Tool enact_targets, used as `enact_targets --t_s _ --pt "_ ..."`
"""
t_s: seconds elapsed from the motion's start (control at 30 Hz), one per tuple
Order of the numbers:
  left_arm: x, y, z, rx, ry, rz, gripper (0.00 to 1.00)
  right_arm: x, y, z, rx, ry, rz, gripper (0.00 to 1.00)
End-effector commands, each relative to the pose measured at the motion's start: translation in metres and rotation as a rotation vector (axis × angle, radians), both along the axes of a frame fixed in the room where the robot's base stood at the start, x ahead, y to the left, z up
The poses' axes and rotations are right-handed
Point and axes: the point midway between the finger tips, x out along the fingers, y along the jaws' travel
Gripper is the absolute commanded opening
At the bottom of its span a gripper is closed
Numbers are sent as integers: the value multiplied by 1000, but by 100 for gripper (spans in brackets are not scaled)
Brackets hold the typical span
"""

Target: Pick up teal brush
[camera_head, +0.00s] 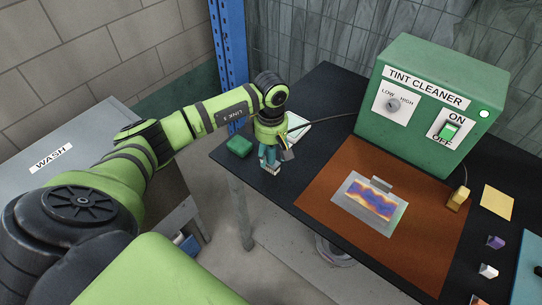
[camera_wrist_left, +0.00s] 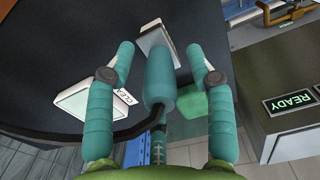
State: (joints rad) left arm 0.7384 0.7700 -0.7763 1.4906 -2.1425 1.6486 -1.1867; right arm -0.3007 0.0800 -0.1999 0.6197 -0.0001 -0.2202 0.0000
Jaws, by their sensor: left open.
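The teal brush (camera_wrist_left: 160,76) lies on the dark table, with a thick teal handle and a grey-and-white head (camera_wrist_left: 153,38). A dark cord shows by its handle end. My left gripper (camera_wrist_left: 160,52) is open, its teal fingers on either side of the handle, with gaps visible on both sides. My right gripper is not in view.
A green block (camera_head: 238,146) lies left of the gripper; a white labelled tray (camera_head: 298,124) is behind it. A brown mat (camera_head: 330,172) with a metal plate (camera_head: 350,213) is to the right. The green tint cleaner (camera_head: 425,100) stands behind. A blue post (camera_head: 229,50) rises near the arm.

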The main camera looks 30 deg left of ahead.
Motion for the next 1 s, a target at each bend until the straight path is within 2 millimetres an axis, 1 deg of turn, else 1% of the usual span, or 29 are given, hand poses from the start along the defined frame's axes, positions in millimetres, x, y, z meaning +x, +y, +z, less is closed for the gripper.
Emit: enact_targets --t_s 0.07,0.1,0.17,0.2,0.23,0.57,0.7,0.87,0.97,1.0 --pt "0 0 0 0 -1 0 54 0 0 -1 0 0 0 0" --pt "0 0 0 0 0 0 50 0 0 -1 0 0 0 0" --pt "0 0 0 0 -1 0 26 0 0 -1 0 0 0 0" --pt "0 0 0 0 -1 0 10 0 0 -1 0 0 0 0" --pt "0 0 0 0 -1 0 0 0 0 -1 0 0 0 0" --pt "0 0 0 -1 -1 0 0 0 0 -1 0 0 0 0" --pt "1 0 4 0 -4 0 0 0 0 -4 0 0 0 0" --pt "2 1 19 0 -7 -1 0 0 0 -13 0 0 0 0" --pt "2 1 37 0 -10 0 0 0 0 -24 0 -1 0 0" --pt "2 -7 42 -3 -8 -4 0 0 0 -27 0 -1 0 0"
